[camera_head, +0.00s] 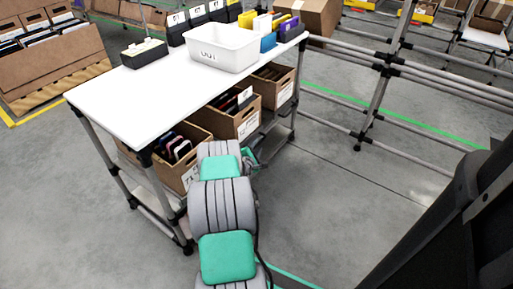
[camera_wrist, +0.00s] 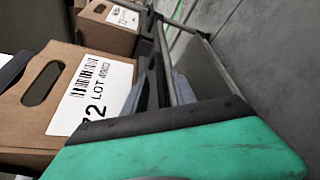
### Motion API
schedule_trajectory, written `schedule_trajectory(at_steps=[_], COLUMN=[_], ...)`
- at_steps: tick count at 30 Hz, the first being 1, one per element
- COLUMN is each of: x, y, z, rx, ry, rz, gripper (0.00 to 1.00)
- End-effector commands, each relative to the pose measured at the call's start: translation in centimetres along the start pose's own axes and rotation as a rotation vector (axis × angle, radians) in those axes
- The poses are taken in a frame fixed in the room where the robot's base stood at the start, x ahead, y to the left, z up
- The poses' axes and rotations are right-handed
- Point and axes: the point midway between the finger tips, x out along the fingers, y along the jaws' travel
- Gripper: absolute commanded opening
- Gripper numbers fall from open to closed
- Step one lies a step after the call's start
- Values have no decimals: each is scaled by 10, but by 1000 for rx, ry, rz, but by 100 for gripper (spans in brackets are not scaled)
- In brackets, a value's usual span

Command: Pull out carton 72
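Carton 72 is a brown cardboard box with a handle hole and a white barcode label. In the wrist view carton 72 (camera_wrist: 60,55) fills the left side close to the camera, its label partly covered by my gripper (camera_wrist: 158,85). In the head view it appears to be the middle carton (camera_head: 222,125) on the shelf under the white table, with files inside. In the head view my gripper (camera_head: 251,157) is mostly hidden behind my arm, low near that carton's front.
Other cartons stand to the left (camera_head: 165,172) and right (camera_head: 285,76) on the same shelf. The white table (camera_head: 150,95) above carries a white bin (camera_head: 222,50) and file boxes. Table legs and a rail fence (camera_head: 380,90) stand nearby.

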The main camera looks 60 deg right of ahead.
Motion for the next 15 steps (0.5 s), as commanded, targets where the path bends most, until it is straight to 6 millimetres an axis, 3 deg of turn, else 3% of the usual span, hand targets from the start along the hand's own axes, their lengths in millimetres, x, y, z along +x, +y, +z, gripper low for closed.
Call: schedule_trajectory(at_steps=[4,11,15], x=[17,19,19], y=[-2,-1,-1], z=[0,2,2], rx=[0,1,1], ry=[-1,-1,-1], rz=[-1,-2,-2], gripper=[33,33,24])
